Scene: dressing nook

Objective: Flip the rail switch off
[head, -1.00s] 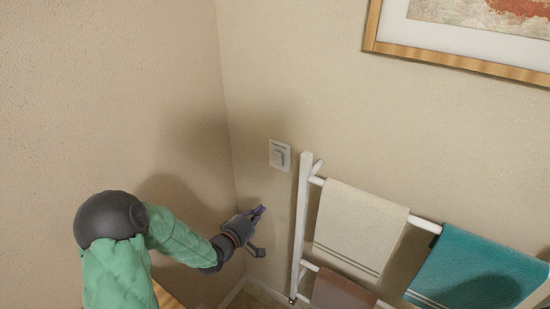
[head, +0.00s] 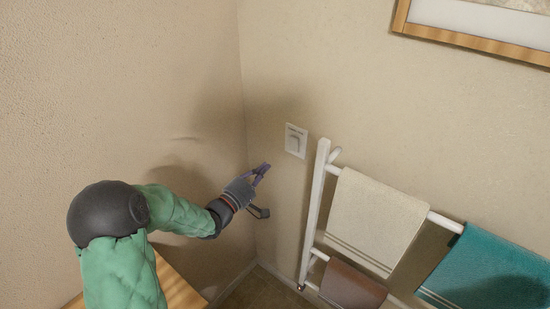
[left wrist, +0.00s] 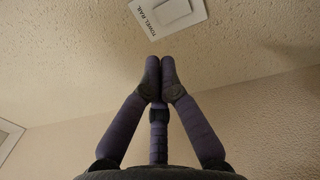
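The rail switch (head: 296,141) is a white square wall plate with a rocker, left of the towel rail (head: 313,215) and a little above its top. In the left wrist view the switch (left wrist: 172,14) is at the top edge, partly cut off, with a label reading "TOWEL RAIL". I cannot tell which way the rocker is set. My left gripper (head: 265,168) is below and left of the switch, apart from it. Its fingertips (left wrist: 160,66) are together with nothing between them, pointing toward the plate. My right gripper is not in view.
The white rail holds a cream towel (head: 375,220), a brown towel (head: 350,286) and a teal towel (head: 490,268). A wooden-framed picture (head: 470,38) hangs at upper right. A wall corner is left of the gripper. A wooden surface (head: 180,287) shows beneath my left arm.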

